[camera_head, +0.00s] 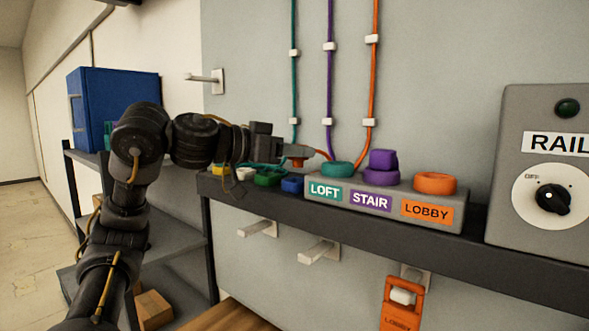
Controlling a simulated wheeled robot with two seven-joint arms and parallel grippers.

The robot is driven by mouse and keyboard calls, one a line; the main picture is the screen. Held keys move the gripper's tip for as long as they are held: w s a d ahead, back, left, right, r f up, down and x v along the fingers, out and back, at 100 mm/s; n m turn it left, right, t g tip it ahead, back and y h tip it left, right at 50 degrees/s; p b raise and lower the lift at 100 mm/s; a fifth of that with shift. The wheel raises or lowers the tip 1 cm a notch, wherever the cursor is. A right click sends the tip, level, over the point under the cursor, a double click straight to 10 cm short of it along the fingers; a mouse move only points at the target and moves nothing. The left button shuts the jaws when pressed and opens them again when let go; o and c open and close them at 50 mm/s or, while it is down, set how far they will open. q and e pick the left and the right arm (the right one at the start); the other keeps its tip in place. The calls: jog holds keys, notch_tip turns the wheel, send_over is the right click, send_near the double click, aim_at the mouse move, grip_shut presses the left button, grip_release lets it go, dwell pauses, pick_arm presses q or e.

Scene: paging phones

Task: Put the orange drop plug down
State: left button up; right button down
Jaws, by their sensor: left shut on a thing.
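My left gripper (285,151) reaches in from the left, in front of the grey wall and above the left part of the dark shelf. It is shut on the orange drop plug (296,162), a small orange piece with an orange cord running from it towards the wall. The plug is held above the shelf, left of the teal LOFT ring. The grey block (385,203) carries the labels LOFT, STAIR and LOBBY. An orange ring (435,183) sits over LOBBY. My right gripper is not in view.
Coloured pieces lie on the shelf left of the block, among them a green one (267,178) and a blue one (292,185). A RAIL panel (540,175) with a knob stands at right. White pegs and an orange LOBBY tag (401,305) are below the shelf.

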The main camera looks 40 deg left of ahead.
aim_at(295, 167)
pick_arm(q)
jog(key=shift+s, duration=0.15)
jog(key=f, duration=0.2)
jog(key=shift+w+a+f, duration=0.1)
jog(key=shift+w+f, duration=0.2)
jog(key=shift+f, duration=0.35)
jog(key=shift+s, duration=0.15)
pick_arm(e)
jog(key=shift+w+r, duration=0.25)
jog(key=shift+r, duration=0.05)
pick_arm(q)
jog(key=o, duration=1)
jog(key=shift+f, duration=0.1)
jog(key=shift+c, duration=0.2)
jog(key=shift+s, duration=0.1)
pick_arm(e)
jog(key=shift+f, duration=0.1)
